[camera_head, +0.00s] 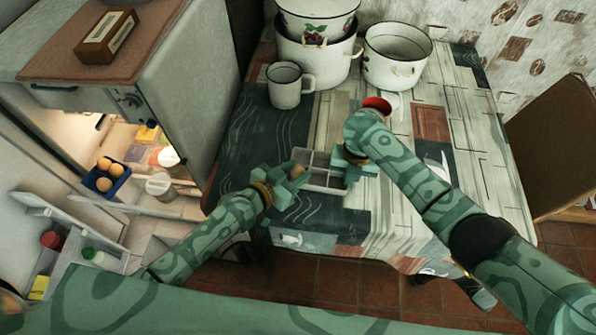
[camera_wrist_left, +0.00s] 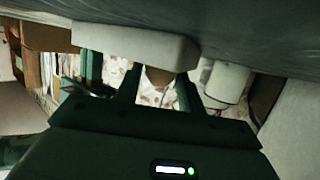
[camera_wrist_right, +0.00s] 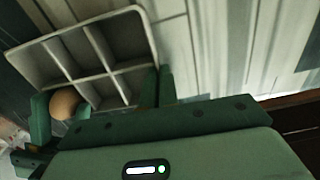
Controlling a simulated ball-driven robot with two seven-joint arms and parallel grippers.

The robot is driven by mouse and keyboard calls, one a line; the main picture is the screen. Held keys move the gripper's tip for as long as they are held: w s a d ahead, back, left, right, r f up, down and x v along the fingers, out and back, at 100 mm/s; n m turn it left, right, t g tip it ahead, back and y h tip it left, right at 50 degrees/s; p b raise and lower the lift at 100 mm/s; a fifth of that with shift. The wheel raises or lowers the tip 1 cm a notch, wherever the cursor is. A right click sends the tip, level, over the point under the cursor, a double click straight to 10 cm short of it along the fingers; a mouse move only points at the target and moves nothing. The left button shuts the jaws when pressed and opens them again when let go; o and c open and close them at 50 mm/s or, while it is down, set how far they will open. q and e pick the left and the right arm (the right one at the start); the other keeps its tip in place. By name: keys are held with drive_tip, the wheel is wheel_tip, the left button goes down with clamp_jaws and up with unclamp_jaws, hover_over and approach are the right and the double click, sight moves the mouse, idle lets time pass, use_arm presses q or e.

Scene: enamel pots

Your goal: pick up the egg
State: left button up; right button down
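A brown egg (camera_head: 296,172) is at the left end of a grey compartment tray (camera_head: 322,179) on the table. My left gripper (camera_head: 292,177) has its fingers on both sides of the egg and looks shut on it. In the left wrist view the egg (camera_wrist_left: 159,76) shows between the fingers, partly hidden by the tray wall. In the right wrist view the egg (camera_wrist_right: 64,103) is by a corner of the tray; whether it is lifted I cannot tell. My right gripper (camera_wrist_right: 157,80) is shut on the tray's wall at its right side.
A white mug (camera_head: 285,88), a large pot (camera_head: 318,58) and another pot (camera_head: 395,62) stand at the back of the table. A red-topped thing (camera_head: 377,104) is partly hidden behind my right arm. A blue carton (camera_head: 106,182) of eggs is in the open fridge at left.

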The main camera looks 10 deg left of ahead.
sight(294, 173)
use_arm(q)
drive_tip(key=shift+c, duration=1.3)
wheel_tip(294, 173, up, 10)
use_arm(e)
drive_tip(key=c, duration=2.1)
unclamp_jaws()
drive_tip(key=o, duration=0.5)
